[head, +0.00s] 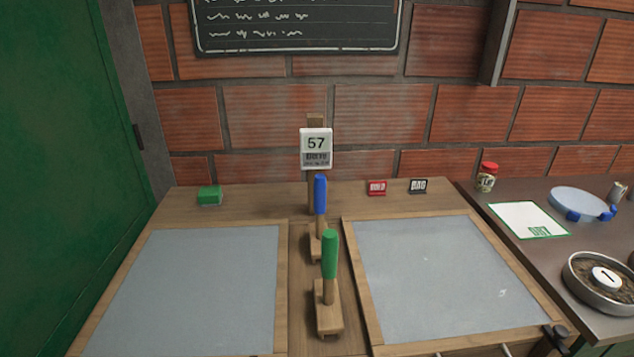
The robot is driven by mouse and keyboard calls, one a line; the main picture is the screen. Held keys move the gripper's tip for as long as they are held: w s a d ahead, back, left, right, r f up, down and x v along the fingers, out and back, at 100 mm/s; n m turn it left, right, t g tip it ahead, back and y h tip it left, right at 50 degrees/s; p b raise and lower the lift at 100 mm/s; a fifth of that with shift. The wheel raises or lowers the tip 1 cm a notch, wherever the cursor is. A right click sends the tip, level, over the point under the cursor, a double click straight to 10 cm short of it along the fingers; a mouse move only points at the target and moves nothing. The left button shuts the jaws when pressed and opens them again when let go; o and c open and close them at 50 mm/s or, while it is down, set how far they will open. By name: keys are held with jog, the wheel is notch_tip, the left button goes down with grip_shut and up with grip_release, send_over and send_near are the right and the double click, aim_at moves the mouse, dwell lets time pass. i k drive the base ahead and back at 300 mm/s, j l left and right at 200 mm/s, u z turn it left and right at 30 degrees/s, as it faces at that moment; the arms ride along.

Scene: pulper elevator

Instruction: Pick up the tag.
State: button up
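A white card tag (316,148) reading "57" with smaller dark print below hangs upright on a wooden post at the back of the wooden bench. A round white disc (606,278) marked "1" lies in a round metal dish on the right-hand counter. I cannot tell from the picture which of these is the tag meant. My gripper does not show in the head view.
Blue (320,195) and green (330,255) upright handles stand between two grey panels (205,290) (435,270). A green block (209,196), red (376,188) and black (418,186) signs sit behind. The right counter holds a jar (487,177), a sheet (525,219) and the metal dish (575,272).

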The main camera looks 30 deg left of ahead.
aim_at(375, 188)
jog(key=i+l+u, duration=0.15)
jog(key=u, duration=0.2)
jog(key=i+l+u, duration=0.2)
jog(key=u, duration=0.15)
jog(key=i+l+u, duration=0.1)
jog(key=l+u, duration=0.25)
